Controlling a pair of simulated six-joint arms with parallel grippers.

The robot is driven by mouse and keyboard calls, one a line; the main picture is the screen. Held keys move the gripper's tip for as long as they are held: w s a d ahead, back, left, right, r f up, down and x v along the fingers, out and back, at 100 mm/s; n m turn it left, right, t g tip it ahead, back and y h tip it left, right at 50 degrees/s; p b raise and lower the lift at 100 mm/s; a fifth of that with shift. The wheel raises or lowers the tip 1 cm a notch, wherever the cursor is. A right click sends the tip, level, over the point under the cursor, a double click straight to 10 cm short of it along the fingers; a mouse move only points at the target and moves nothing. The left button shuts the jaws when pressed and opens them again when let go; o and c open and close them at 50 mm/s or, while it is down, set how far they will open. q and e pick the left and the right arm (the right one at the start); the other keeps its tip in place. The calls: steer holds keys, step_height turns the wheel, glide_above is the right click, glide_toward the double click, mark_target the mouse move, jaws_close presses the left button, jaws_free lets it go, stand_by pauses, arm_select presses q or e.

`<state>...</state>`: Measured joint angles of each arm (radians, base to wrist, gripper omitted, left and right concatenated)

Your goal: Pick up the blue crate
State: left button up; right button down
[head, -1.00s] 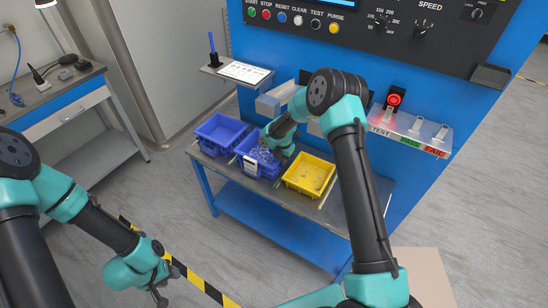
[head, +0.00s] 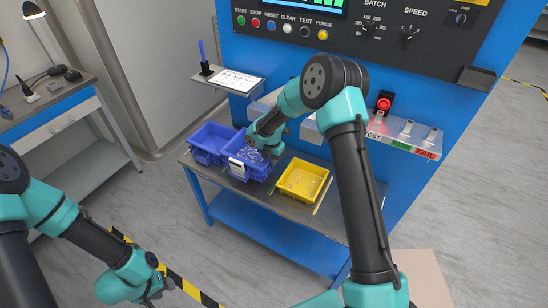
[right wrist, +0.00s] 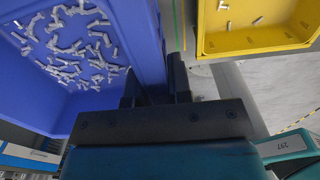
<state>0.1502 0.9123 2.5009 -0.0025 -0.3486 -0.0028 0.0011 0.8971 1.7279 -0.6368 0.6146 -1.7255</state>
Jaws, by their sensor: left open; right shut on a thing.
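A blue crate (head: 262,173) with many small metal parts in it is at the table's middle left, between another blue crate and a yellow one. It appears slightly above the table. In the right wrist view its wall (right wrist: 152,40) is between the fingers of my right gripper (right wrist: 155,90), which is shut on that wall. In the head view my right gripper (head: 264,145) is at the crate's right side, its fingers partly hidden. My left gripper (head: 152,298) is open and empty at the bottom left, away from the table.
A second blue crate (head: 207,133) stands close on the left. A yellow crate (head: 303,180) with a few parts stands on the right, also in the wrist view (right wrist: 262,40).

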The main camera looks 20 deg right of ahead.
steer(key=s+a, duration=1)
steer(key=a, duration=0.3)
steer(key=shift+s, duration=0.35)
steer(key=shift+d, duration=0.2)
